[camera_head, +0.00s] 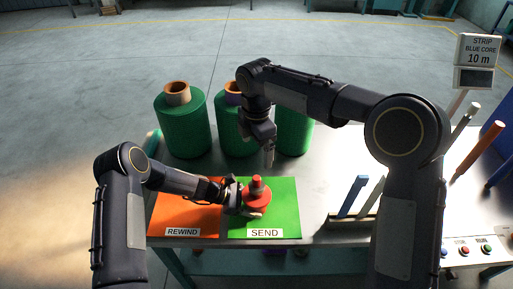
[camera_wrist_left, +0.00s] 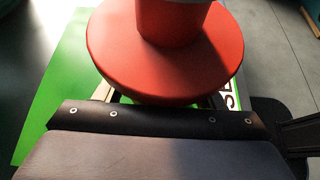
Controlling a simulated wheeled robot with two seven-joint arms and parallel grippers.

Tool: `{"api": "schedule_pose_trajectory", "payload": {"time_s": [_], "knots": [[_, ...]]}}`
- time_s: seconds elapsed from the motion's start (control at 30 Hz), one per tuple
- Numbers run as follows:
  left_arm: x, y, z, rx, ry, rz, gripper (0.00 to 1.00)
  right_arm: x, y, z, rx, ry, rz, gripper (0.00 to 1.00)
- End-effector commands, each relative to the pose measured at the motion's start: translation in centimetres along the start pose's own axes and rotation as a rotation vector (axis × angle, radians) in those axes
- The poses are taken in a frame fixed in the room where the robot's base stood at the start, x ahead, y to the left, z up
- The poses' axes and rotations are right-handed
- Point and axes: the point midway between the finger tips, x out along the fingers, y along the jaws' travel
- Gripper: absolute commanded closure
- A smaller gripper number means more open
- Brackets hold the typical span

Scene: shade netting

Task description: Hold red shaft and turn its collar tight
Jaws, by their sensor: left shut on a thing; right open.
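The red shaft (camera_head: 257,187) stands upright on the green SEND mat (camera_head: 287,215), with a wide red disc round its lower part. I cannot clearly tell the collar from the shaft. My left gripper (camera_head: 244,203) comes in from the left, low over the mat, and is shut on the red piece; the grip itself is mostly hidden. My right gripper (camera_head: 268,158) points down, open and empty, above and behind the shaft.
An orange REWIND mat (camera_head: 180,217) lies left of the green one. Several green rolls (camera_head: 183,126) stand behind. A rack (camera_head: 345,222) with a blue stick (camera_head: 353,195) stands right. A sign (camera_head: 478,50) reads STRIP BLUE CORE 10 m. A button panel (camera_head: 474,249) is at front right.

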Motion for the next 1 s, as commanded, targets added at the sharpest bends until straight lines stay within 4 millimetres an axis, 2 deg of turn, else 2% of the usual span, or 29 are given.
{"api": "schedule_pose_trajectory", "payload": {"time_s": [0.03, 0.2, 0.57, 0.67, 1.0], "knots": [[0.0, 0.0, 0.1, 0.000, -0.001, 0.000, 0.34, 0.0, 0.0, 0.0, 0.000, 0.000, 0.000, 0.06], [0.0, 0.0, 0.1, 0.000, -0.001, 0.000, 0.12, 0.0, 0.0, 0.0, 0.000, 0.000, 0.000, 0.06], [-0.6, 0.1, 0.0, 0.001, 0.000, 0.002, 0.12, 0.1, 0.0, 0.0, 0.000, 0.000, 0.000, 0.06], [-1.9, 0.1, 0.0, 0.001, 0.001, 0.004, 0.12, 0.1, 0.0, 0.0, 0.000, 0.000, 0.000, 0.06], [-8.9, 0.1, 0.0, 0.000, 0.001, 0.004, 0.12, 0.1, 0.0, 0.0, 0.000, 0.000, 0.000, 0.06]]}}
